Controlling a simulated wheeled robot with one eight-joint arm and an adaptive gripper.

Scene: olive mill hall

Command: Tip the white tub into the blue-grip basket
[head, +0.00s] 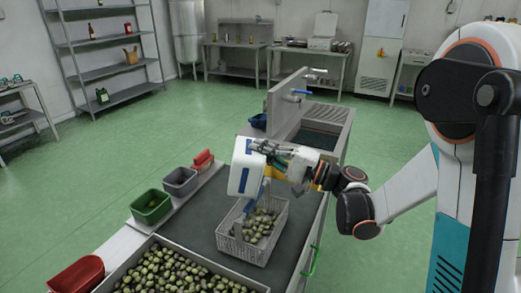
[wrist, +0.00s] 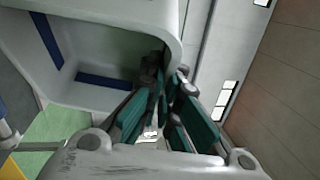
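The white tub (head: 240,175) is tilted on its side above the grey slatted basket (head: 228,247). My gripper (head: 274,152) is shut on the tub's wall near the rim. In the wrist view, the teal-padded fingers of my gripper (wrist: 165,105) close at the rim of the white tub (wrist: 115,45). Its inside has dark blue strips and no olives show in the part I see. Green olives (head: 259,226) lie in the basket. A bluish upright piece shows between tub and basket; I cannot tell whether it is the basket's grip.
A large tray of olives (head: 175,272) stands at the front of the dark worktop. A green bin (head: 150,210), a grey bin (head: 179,184) and red scoops (head: 75,276) line the left edge. A sink (head: 320,138) with a tall back panel is behind.

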